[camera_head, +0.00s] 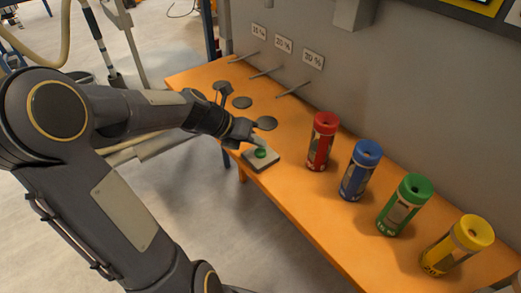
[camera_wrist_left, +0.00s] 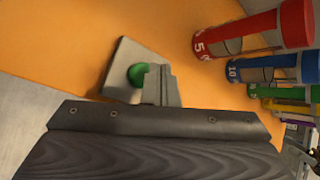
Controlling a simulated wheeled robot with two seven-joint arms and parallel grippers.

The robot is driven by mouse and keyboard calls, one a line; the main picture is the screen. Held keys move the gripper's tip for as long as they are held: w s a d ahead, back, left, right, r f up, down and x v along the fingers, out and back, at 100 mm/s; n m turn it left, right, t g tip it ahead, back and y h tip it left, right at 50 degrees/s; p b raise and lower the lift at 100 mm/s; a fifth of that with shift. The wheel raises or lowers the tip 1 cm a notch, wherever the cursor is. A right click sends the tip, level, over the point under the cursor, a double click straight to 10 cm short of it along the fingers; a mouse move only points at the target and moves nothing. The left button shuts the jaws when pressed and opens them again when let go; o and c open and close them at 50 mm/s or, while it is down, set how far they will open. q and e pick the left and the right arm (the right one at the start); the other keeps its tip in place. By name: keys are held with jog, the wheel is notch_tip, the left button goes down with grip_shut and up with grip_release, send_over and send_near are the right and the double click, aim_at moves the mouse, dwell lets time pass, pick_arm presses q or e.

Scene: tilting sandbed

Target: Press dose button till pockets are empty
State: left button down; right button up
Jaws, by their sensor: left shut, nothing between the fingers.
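The green dose button (camera_head: 260,153) sits on a flat grey box (camera_head: 262,163) near the table's front edge. The button also shows in the left wrist view (camera_wrist_left: 137,74), partly covered by a fingertip. My left gripper (camera_head: 256,143) is shut and empty, its tips right at the button. I cannot tell if they touch it or if it is pressed down. In the left wrist view the gripper's fingers (camera_wrist_left: 161,86) overlap the box. I cannot make out any pockets or their contents. My right gripper is not in view.
Red (camera_head: 322,142), blue (camera_head: 360,170), green (camera_head: 404,205) and yellow (camera_head: 458,246) canisters stand in a row right of the box on the orange table (camera_head: 300,205). Percent labels (camera_head: 283,44) and thin bars (camera_head: 293,89) are on the grey wall.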

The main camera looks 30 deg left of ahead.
aim_at(257, 152)
pick_arm(q)
jog(key=shift+f, duration=0.2)
dwell(0.6)
jog(key=shift+f, duration=0.25)
jog(key=shift+f, duration=0.55)
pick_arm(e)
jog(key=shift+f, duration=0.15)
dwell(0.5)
pick_arm(q)
jog(key=shift+r, duration=0.1)
jog(key=shift+r+p, duration=0.85)
jog(key=shift+p, duration=0.2)
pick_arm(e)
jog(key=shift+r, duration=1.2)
pick_arm(q)
jog(key=shift+r, duration=0.1)
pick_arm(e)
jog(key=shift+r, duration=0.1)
pick_arm(q)
notch_tip(257, 152, up, 5)
jog(key=p, duration=0.6)
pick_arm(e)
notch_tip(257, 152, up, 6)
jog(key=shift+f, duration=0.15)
